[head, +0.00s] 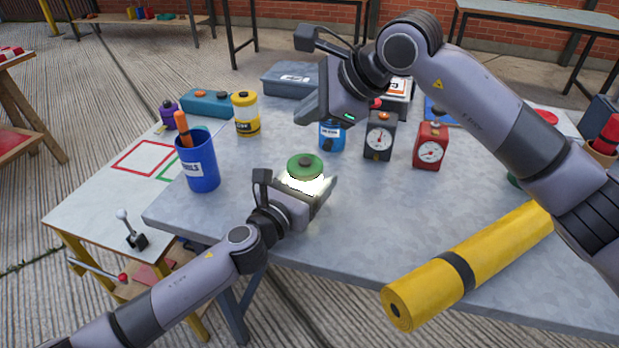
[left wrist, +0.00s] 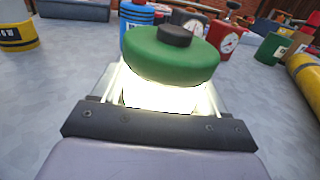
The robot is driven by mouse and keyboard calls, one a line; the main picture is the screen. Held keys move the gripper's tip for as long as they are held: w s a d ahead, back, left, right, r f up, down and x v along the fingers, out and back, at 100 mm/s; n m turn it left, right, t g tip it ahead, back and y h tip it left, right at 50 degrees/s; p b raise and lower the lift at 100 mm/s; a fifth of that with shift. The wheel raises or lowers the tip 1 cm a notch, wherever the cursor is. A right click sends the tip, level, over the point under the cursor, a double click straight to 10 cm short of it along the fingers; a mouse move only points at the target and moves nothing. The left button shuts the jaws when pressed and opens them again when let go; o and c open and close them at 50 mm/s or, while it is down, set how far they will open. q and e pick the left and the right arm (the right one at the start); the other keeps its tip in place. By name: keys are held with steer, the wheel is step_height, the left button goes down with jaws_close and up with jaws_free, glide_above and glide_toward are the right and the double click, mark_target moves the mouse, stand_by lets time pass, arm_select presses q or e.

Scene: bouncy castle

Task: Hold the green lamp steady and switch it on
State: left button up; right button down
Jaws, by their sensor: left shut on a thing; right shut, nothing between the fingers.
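The green lamp (head: 305,167) stands upright on the grey table, with a dark button on its green cap. Its body glows bright white-yellow below the cap. My left gripper (head: 318,190) is shut on the lamp's body, and in the left wrist view the lamp (left wrist: 172,55) sits between the fingers (left wrist: 160,95). My right gripper (head: 312,112) is shut and empty, raised above the table behind the lamp and apart from it. Its fingertips are hard to make out.
A blue tool cup (head: 202,172) stands left of the lamp. A blue can (head: 331,136), a black dial box (head: 379,137) and a red dial box (head: 430,146) stand behind it. A yellow roll (head: 470,262) lies front right. The table between lamp and roll is clear.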

arm_select(q)
steer(key=o, duration=1.3)
steer(key=shift+o, duration=0.2)
